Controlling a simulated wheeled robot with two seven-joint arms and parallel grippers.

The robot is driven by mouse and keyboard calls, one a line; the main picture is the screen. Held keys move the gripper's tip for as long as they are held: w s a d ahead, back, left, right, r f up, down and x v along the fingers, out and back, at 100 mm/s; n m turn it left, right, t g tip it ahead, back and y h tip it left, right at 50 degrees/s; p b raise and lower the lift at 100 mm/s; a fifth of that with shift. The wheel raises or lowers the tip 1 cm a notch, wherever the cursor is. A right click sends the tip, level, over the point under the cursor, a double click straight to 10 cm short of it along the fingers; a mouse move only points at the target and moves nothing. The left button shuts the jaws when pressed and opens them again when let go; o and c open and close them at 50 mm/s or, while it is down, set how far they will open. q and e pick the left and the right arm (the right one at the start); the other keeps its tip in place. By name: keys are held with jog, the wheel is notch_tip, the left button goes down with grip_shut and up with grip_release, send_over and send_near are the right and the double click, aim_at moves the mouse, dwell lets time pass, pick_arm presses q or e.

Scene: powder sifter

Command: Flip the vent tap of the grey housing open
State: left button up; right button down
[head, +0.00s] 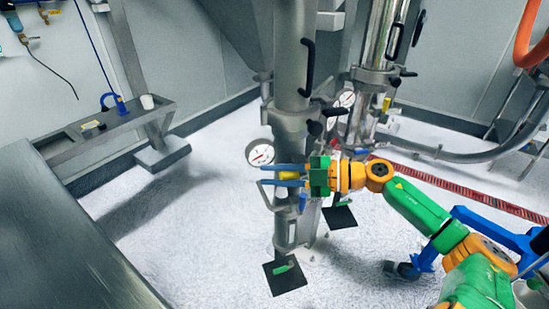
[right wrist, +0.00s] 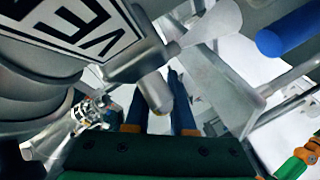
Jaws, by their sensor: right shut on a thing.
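The grey housing (head: 291,75) is the tall upright metal cylinder in the middle of the head view. My right gripper (head: 263,175) reaches across it from the right, its blue fingers level and pointing left. A small yellow part (head: 289,176) shows between the fingers, which are shut on what I take to be the vent tap. In the right wrist view, a grey round-ended piece (right wrist: 157,92) stands between my right gripper's fingers (right wrist: 158,112). A label plate (right wrist: 85,25) with partly cut-off letters is beside it. How far the tap is turned is unclear. My left gripper is out of view.
A round gauge (head: 260,153) sits left of the housing, close to my fingers. A second steel column (head: 378,45) stands behind right. A blue handle (right wrist: 290,30) is at the wrist view's upper right. A grey table (head: 60,245) fills the lower left; open floor lies between.

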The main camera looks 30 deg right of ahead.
pick_arm(q)
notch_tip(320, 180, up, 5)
jog(key=p, duration=0.2)
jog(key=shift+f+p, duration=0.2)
jog(key=shift+p, duration=0.1)
pick_arm(e)
jog(key=shift+f+n+g+h, duration=0.65)
jog(key=shift+f+h, duration=0.2)
jog(key=shift+h, duration=0.25)
jog(key=c, duration=1.1)
grip_release()
jog(key=shift+o, duration=0.2)
